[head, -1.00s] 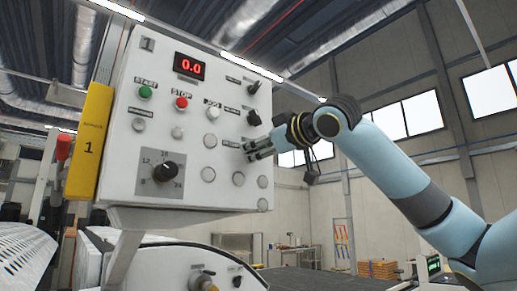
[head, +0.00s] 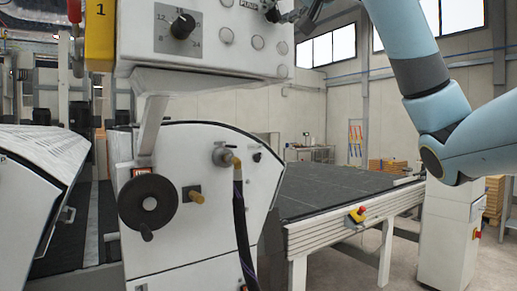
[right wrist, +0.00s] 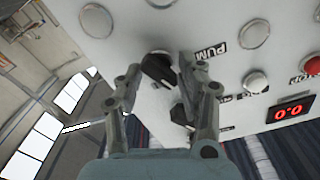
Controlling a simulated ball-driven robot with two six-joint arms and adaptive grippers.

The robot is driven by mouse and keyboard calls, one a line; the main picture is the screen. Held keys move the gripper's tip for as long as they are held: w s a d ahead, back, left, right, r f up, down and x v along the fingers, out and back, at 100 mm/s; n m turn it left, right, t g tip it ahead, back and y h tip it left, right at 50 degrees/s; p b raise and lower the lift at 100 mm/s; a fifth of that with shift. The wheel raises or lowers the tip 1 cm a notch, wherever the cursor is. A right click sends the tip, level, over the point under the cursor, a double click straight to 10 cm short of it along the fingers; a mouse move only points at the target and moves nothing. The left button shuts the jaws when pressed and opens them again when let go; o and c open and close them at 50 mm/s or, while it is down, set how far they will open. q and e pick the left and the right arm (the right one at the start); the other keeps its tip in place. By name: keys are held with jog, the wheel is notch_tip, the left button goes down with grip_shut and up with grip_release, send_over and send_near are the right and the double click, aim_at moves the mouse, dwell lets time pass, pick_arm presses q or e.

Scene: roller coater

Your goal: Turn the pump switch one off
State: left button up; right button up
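The pump switch (right wrist: 158,69) is a black rotary knob on the white control panel, beside a label reading "PUM" in the right wrist view. Its grip bar lies diagonally there. In the head view the switch (head: 272,13) shows at the top edge, next to a "PUMP" label. My right gripper (right wrist: 160,72) is at the panel with its fingers apart, one on each side of the knob. A small gap shows at the left finger; contact at the right finger is unclear. In the head view the right gripper is partly cut off by the top edge. My left gripper is not in view.
Another black knob (right wrist: 181,114) sits close to the right finger. A white button (right wrist: 256,82), a red button (right wrist: 312,66) and a display reading 0.0 (right wrist: 290,112) are nearby. Below the panel are a black handwheel (head: 148,202) and a grey conveyor (head: 325,190).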

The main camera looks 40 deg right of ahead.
jog(key=shift+s+f+m+b, duration=0.15)
jog(key=shift+m+b, duration=0.25)
jog(key=shift+m, duration=0.6)
jog(key=s+a+b, duration=0.1)
jog(key=s+b, duration=0.4)
jog(key=s, duration=0.6)
jog(key=w+d+f+g+b, duration=0.1)
jog(key=w+f, duration=0.6)
jog(key=f, duration=0.4)
jog(key=w+d+f+g+y+b, duration=0.1)
jog(key=w+d+f+g, duration=0.1)
jog(key=w+f, duration=0.5)
jog(key=w+d+f+g+b, duration=0.1)
jog(key=w+f, duration=0.7)
jog(key=f, duration=0.8)
jog(key=shift+d+f+m+g, duration=0.15)
jog(key=shift+f+m+g, duration=0.2)
jog(key=shift+g, duration=0.15)
